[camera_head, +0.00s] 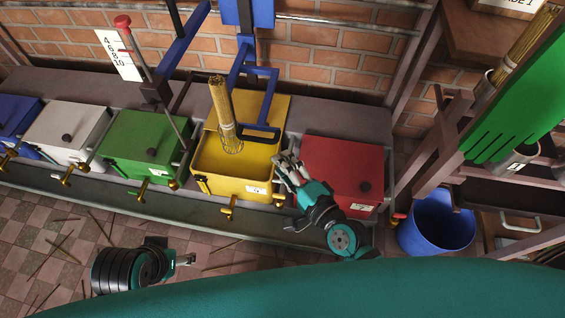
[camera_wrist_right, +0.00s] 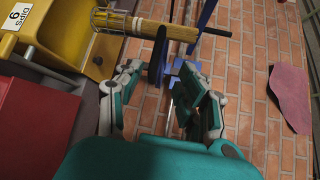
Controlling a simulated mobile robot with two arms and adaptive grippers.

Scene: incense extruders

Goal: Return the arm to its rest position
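My right gripper (camera_head: 284,163) is over the gap between the yellow extruder box (camera_head: 237,165) and the red box (camera_head: 340,166). In the right wrist view its fingers (camera_wrist_right: 160,72) are spread apart with nothing held between them. A bundle of incense sticks (camera_head: 222,102) stands upright in a wire holder over the open yellow box, left of my right gripper; it also shows in the wrist view (camera_wrist_right: 165,29). My left gripper (camera_head: 187,259) is low at the left, above the tiled floor; its fingers are too small to read.
Green (camera_head: 146,143), white (camera_head: 67,130) and blue (camera_head: 17,115) boxes line the bench at the left. A blue frame (camera_head: 262,90) rises behind the yellow box. A blue bucket (camera_head: 437,226) and a rack with a green panel (camera_head: 520,100) are at the right. Sticks litter the floor.

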